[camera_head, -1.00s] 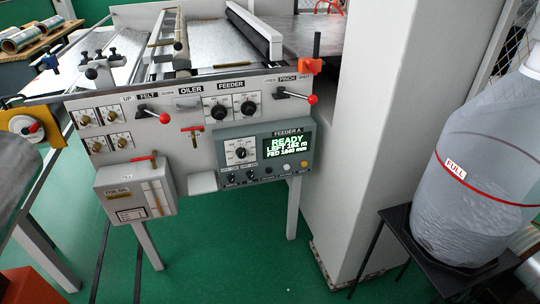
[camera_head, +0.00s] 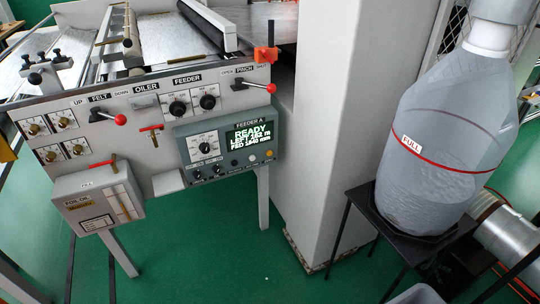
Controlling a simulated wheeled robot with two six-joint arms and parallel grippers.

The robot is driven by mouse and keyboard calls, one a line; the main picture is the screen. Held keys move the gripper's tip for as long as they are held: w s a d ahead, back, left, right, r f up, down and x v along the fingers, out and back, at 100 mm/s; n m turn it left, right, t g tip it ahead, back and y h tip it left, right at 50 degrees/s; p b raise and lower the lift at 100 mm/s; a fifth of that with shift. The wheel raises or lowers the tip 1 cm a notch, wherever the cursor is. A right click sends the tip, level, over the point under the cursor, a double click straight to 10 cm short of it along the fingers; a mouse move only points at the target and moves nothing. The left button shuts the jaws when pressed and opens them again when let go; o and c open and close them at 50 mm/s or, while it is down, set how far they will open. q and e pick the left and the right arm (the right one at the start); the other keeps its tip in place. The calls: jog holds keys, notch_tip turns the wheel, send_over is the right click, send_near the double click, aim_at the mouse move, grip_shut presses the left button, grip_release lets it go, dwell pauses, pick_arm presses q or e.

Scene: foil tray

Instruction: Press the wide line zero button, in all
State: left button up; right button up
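The grey feeder box (camera_head: 222,150) is mounted on the front of the machine, left of the picture's middle. A white dial (camera_head: 204,146) is left of the display. Neither gripper is in view.
Red-knobbed levers (camera_head: 119,119) and a foil oil box (camera_head: 99,195) sit on the machine's front panel (camera_head: 150,110). A white column (camera_head: 325,130) stands right of it. A filled bag (camera_head: 435,150) rests on a black stand (camera_head: 385,222). Green floor (camera_head: 220,255) is clear in front.

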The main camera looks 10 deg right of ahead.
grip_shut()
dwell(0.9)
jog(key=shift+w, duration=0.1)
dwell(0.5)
